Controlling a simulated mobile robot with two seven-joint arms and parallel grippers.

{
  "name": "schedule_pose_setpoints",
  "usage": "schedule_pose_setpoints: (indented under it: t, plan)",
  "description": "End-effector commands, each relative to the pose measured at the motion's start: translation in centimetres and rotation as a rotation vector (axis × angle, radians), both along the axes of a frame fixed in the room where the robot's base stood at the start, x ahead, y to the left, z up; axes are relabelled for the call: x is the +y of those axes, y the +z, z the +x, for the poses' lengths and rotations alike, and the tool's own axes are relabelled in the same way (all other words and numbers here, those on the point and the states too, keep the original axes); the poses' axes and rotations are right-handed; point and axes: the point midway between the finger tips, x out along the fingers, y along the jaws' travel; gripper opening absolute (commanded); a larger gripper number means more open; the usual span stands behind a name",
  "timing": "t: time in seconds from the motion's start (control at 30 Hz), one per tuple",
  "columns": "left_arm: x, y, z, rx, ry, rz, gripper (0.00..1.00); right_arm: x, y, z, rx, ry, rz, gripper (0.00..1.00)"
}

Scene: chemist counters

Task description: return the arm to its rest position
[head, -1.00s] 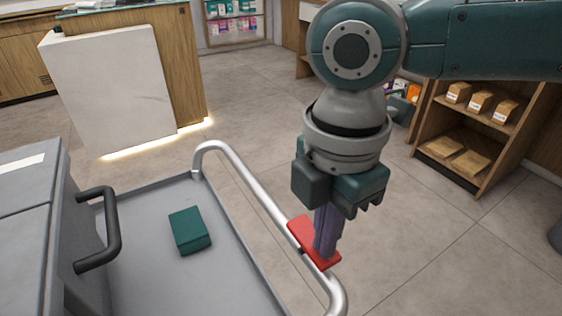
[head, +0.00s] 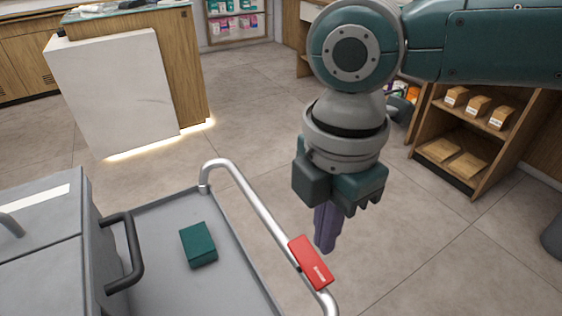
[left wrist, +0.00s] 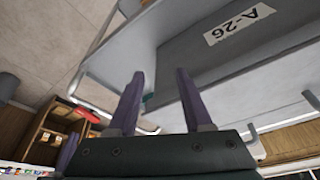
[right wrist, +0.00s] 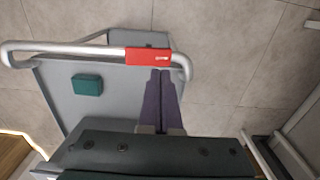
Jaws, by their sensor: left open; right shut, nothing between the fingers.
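My right gripper (head: 325,248) hangs down in the head view, its purple fingers together with nothing between them. It is just right of the trolley's rail, above the floor. In the right wrist view its closed fingers (right wrist: 161,75) point toward the red label on the rail. My left gripper is outside the head view; in the left wrist view its purple fingers (left wrist: 158,82) are spread apart and empty, with a grey trolley surface behind them.
A grey trolley (head: 232,262) with a metal rail (head: 256,203) carrying a red label (head: 311,262) stands close in front. A dark green box (head: 198,245) lies on its tray. A white counter (head: 115,90) and wooden shelf (head: 470,140) stand beyond open floor.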

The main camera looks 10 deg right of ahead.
Motion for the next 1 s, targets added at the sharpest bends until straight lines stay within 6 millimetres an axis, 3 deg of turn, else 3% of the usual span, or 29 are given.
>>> schedule_pose_setpoints:
  t: [0.1, 0.6, 0.67, 0.8, 0.9, 1.0]
  plan:
    - [0.1, 1.3, 0.0, 0.000, -0.001, 0.002, 0.50, 0.0, 1.1, 0.0, 0.001, 0.000, 0.000, 0.00]
    - [0.2, 1.2, 0.0, 0.000, -0.006, 0.009, 0.50, 0.4, 1.0, -0.3, 0.004, 0.000, 0.008, 0.00]
    - [0.2, 1.5, 0.0, 0.000, -0.006, 0.009, 0.50, 1.3, 1.0, -1.1, 0.009, -0.003, 0.031, 0.00]
    - [0.2, 2.7, 0.0, 0.000, -0.006, 0.008, 0.50, 5.7, 1.4, -4.8, 0.027, -0.061, 0.151, 0.00]
    - [0.2, 3.9, 0.0, 0.000, -0.005, 0.008, 0.50, 9.2, 3.0, -7.6, 0.031, -0.188, 0.280, 0.00]
    - [0.2, 4.9, 0.0, 0.000, -0.004, 0.007, 0.50, 10.7, 5.1, -9.3, 0.028, -0.387, 0.392, 0.00]
